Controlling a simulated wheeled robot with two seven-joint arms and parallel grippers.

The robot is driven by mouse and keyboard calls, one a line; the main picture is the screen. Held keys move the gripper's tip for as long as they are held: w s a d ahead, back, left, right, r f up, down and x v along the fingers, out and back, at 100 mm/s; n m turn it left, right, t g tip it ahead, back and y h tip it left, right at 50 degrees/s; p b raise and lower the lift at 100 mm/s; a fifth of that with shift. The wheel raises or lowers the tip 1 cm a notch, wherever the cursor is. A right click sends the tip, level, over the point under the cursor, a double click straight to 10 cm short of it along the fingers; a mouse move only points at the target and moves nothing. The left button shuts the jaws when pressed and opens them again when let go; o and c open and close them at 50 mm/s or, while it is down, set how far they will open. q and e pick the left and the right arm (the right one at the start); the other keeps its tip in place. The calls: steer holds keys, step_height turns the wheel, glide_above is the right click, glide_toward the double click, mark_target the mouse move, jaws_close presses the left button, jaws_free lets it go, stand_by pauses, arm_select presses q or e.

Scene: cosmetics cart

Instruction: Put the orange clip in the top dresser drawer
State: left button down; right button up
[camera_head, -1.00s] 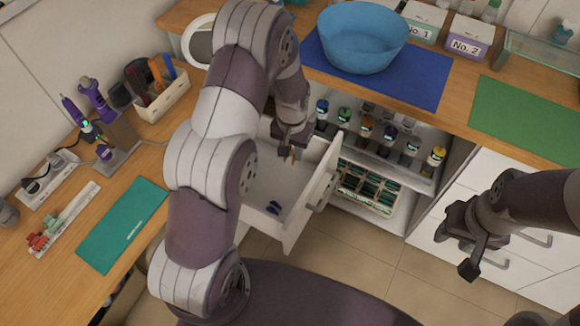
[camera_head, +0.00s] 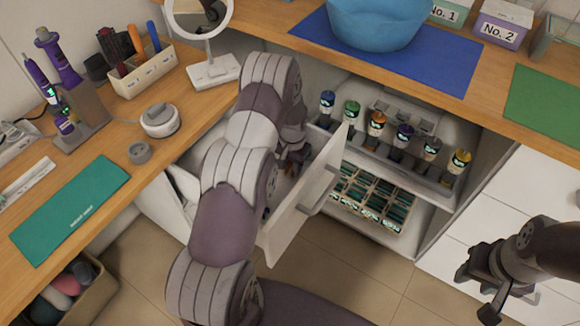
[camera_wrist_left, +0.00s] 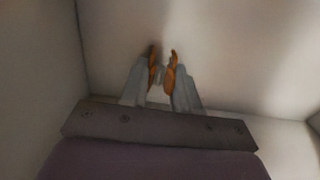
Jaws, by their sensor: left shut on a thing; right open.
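The orange clip (camera_wrist_left: 164,72) is between the fingertips of my left gripper (camera_wrist_left: 162,78) in the left wrist view. The gripper is shut on it, and the pale drawer floor and walls show around it. In the head view my left gripper (camera_head: 291,160) reaches down into the open top dresser drawer (camera_head: 298,212). My arm hides much of the drawer's inside, and the clip is too small to make out there. My right gripper (camera_head: 490,285) is open and empty at the lower right, in front of the white drawers.
A shelf with several bottles (camera_head: 402,135) and a tray of boxes (camera_head: 372,198) stands right of the open drawer. A blue bowl (camera_head: 375,22) and a round mirror (camera_head: 199,15) are on the counter above. A green mat (camera_head: 72,210) lies on the left desk.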

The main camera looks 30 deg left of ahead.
arm_select(q)
steer(key=shift+f, duration=0.3)
steer(key=c, duration=0.8)
jaws_free()
steer(key=shift+r, duration=0.1)
steer(key=shift+w+r, duration=0.1)
steer(key=shift+r, duration=0.2)
step_height(320, 180, up, 12)
steer(key=shift+f+p, duration=0.15)
steer(key=shift+p, duration=0.9)
